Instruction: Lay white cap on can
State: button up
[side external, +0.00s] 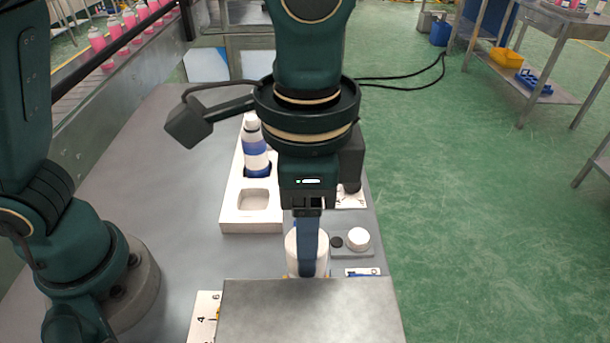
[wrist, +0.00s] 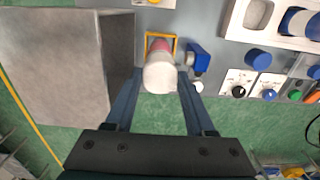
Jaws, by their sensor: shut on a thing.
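A white cap (wrist: 159,75) is between the two blue fingers of my gripper (wrist: 160,78) in the wrist view, and the fingers are shut on it. A pink can (wrist: 158,45) shows just beyond the cap, inside a yellow frame (wrist: 174,48). The cap overlaps the can in this view, so I cannot tell whether they touch. In the side view my gripper (side external: 308,268) points down in front of a white rounded shape (side external: 293,253). The near finger hides much of it, and a grey box hides what is below.
The grey metal box (side external: 310,312) stands close to my gripper, on the left in the wrist view (wrist: 65,65). A blue block (wrist: 198,58) is beside the yellow frame. A white tray (side external: 232,215) holds a blue-and-white bottle (side external: 255,150). Another white round piece (side external: 358,238) sits to the right.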

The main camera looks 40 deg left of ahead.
jog(key=o, duration=0.9)
jog(key=shift+r, duration=0.1)
jog(key=shift+r, duration=2.95)
